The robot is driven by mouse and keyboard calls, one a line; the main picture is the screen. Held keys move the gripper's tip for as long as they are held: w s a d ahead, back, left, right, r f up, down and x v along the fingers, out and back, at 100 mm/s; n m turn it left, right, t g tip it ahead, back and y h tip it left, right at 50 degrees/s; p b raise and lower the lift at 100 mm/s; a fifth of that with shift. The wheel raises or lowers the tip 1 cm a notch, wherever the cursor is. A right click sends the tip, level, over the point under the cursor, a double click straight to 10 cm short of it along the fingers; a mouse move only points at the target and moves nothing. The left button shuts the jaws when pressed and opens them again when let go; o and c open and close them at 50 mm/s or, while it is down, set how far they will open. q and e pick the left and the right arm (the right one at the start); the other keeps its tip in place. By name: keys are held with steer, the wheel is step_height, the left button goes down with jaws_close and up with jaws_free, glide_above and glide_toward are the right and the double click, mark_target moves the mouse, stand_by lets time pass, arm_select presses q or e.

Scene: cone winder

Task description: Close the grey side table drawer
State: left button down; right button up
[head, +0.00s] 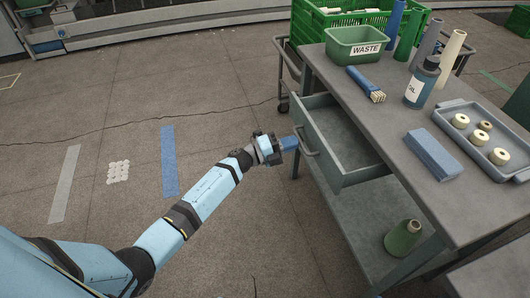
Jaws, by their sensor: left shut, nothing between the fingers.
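The grey side table (392,108) stands at the right. Its drawer (338,175) is pulled out toward the left, and its inside looks empty. A dark bar handle (306,142) sits on the drawer's front. My left gripper (290,143) is shut with nothing in it, at the drawer front beside the handle. I cannot tell whether its fingertips touch the handle or the front panel. My right gripper is not in view.
On the tabletop are a green WASTE bin (352,46), a brush (366,84), a bottle (422,82), a blue block (433,154) and a grey tray (478,112) with several spools. A green cone (402,238) stands on the lower shelf.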

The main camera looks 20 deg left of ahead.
mark_target(327, 135)
arm_select(q)
steer(key=b+x, duration=0.1)
steer(key=x, duration=0.2)
steer(key=f+b+x, duration=0.1)
steer(key=x, duration=0.3)
steer(key=f+b+x, duration=0.1)
steer(key=x, duration=0.3)
steer(key=shift+w+d+f+b, duration=0.2)
steer(key=shift+w+b, duration=0.05)
steer(key=shift+b, duration=0.15)
steer(key=shift+w+d+r, duration=0.1)
steer(key=shift+w+d, duration=0.1)
steer(key=shift+d+r, duration=0.1)
steer(key=shift+r, duration=0.1)
